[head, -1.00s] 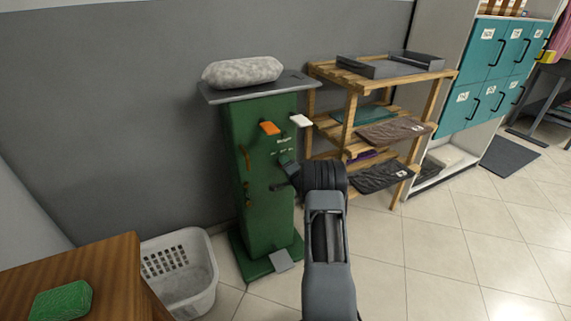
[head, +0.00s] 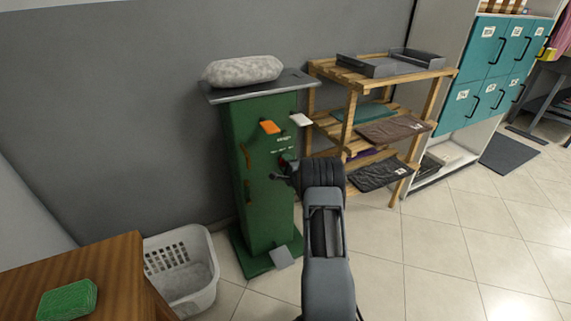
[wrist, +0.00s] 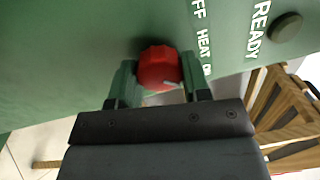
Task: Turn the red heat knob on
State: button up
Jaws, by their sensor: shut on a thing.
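The red heat knob (wrist: 158,66) is on the green panel of the press cabinet (head: 258,190). In the wrist view it sits between the two fingers of my gripper (wrist: 160,85), which are shut on its sides. A pale pointer mark shows low on the knob's right side. In the head view my gripper (head: 285,170) reaches the cabinet front, and only a small bit of red shows there.
An orange lever (head: 269,127) and a white lever (head: 300,120) stick out above the knob. A wooden shelf rack (head: 350,110) stands close on the right. A white basket (head: 205,290) and a wooden table (head: 120,265) are at lower left.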

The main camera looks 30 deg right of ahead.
dwell(0.3)
jog(key=o, duration=0.9)
jog(key=shift+o, duration=0.2)
jog(key=s+a+p, duration=0.2)
jog(key=s, duration=1.1)
jog(key=shift+s+f, duration=0.3)
jog(key=shift+f, duration=0.1)
